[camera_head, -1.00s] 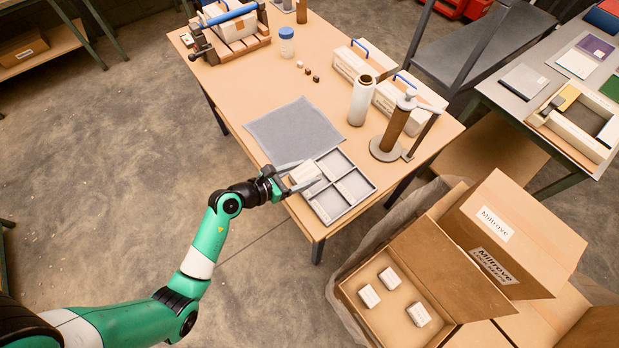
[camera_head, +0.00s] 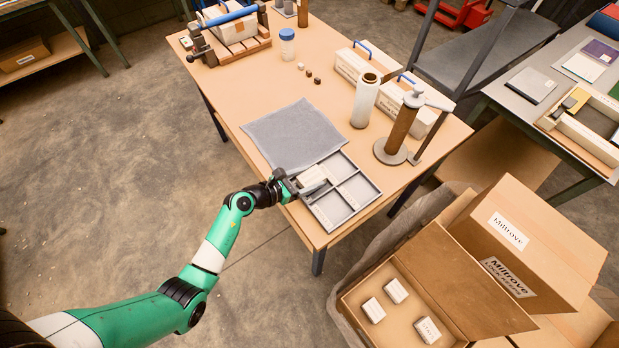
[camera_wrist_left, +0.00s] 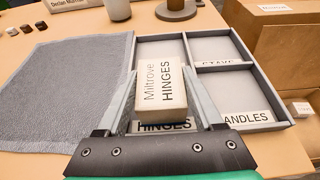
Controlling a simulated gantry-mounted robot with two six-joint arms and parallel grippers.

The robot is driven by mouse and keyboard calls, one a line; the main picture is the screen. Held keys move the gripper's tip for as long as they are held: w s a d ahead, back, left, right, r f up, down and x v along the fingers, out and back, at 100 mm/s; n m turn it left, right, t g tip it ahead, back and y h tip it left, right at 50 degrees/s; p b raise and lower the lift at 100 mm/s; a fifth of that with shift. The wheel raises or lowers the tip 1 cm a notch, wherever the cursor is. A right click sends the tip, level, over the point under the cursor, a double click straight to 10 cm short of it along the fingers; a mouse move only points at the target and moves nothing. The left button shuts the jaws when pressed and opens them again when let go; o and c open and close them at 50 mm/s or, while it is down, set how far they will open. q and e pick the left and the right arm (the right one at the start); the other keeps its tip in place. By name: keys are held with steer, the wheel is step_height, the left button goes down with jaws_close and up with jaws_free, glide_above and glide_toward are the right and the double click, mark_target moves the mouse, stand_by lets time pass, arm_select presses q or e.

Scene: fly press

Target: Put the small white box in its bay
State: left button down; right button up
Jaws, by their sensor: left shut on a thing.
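The small white box (camera_wrist_left: 161,86), marked "Miltrove HINGES", is between the fingers of my left gripper (camera_wrist_left: 160,100). In the head view the white box (camera_head: 311,178) is over the near-left part of the grey divided tray (camera_head: 372,193). My left gripper (camera_head: 297,183) is shut on the box. In the wrist view the box is over the tray's bay labelled "HINGES" (camera_wrist_left: 165,126), whose label shows just below the box. I cannot tell whether the box touches the bay floor. Other bays are labelled "HANDLES" (camera_wrist_left: 246,117) and one partly hidden. My right gripper is not in view.
A grey cloth (camera_head: 292,136) lies beside the tray. A white roll (camera_head: 365,101) and a brown post on a round base (camera_head: 390,151) stand behind it. An open carton (camera_head: 385,342) with several white boxes stands at the lower right.

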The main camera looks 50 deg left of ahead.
arm_select(q)
steer(key=shift+c, duration=0.2)
jaws_free()
steer(key=shift+f, duration=0.1)
steer(key=shift+s+r, duration=0.15)
steer(key=shift+r, duration=0.15)
steer(key=p+v, duration=0.4)
steer(key=v, duration=0.7)
steer(key=shift+s, duration=0.35)
steer(key=shift+a, duration=0.1)
